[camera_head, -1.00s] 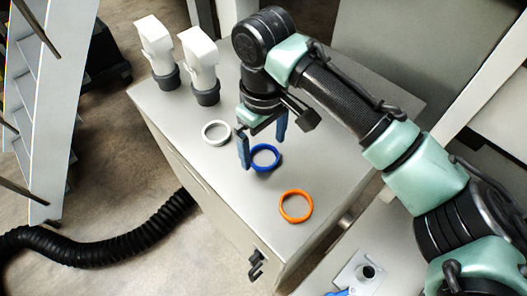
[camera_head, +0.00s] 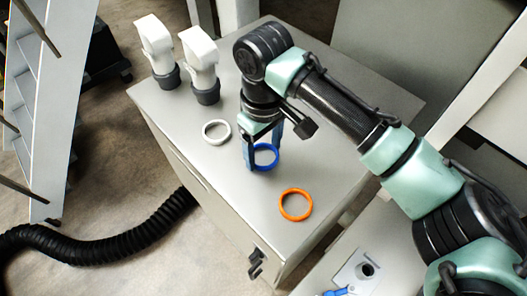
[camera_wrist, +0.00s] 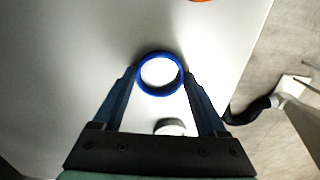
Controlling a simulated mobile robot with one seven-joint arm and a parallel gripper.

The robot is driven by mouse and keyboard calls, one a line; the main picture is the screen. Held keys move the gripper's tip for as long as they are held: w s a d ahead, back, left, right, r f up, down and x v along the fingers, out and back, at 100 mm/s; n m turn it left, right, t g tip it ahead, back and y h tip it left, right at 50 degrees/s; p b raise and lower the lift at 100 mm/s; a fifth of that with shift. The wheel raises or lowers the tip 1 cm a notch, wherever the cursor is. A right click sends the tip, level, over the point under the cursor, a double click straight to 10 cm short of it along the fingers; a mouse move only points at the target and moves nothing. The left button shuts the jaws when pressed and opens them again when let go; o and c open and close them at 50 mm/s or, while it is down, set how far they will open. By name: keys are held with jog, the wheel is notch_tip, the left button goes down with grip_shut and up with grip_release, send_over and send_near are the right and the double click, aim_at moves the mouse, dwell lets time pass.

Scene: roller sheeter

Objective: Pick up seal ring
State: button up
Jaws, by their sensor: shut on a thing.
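Three rings lie on the grey cabinet top (camera_head: 330,120): a white ring (camera_head: 216,132), a blue ring (camera_head: 265,157) and an orange ring (camera_head: 296,205). The task does not say which ring it means. My gripper (camera_head: 263,165) points down at the blue ring, with a finger on either side of it. In the wrist view the blue ring (camera_wrist: 160,93) sits between the two fingertips, and my gripper (camera_wrist: 160,78) is shut on it across its outside. I cannot tell any gap between the blue ring and the surface. The orange ring's edge (camera_wrist: 202,1) shows at the top of the wrist view.
Two white fittings with dark grey collars, one at the back left (camera_head: 156,50) and one beside it (camera_head: 201,65), stand left of my arm. A black corrugated hose (camera_head: 100,248) lies on the floor. The cabinet top right of the rings is clear.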

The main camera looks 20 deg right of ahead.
jog(key=shift+r, duration=0.1)
notch_tip(320, 180, up, 10)
jog(key=b, duration=0.1)
dwell(0.5)
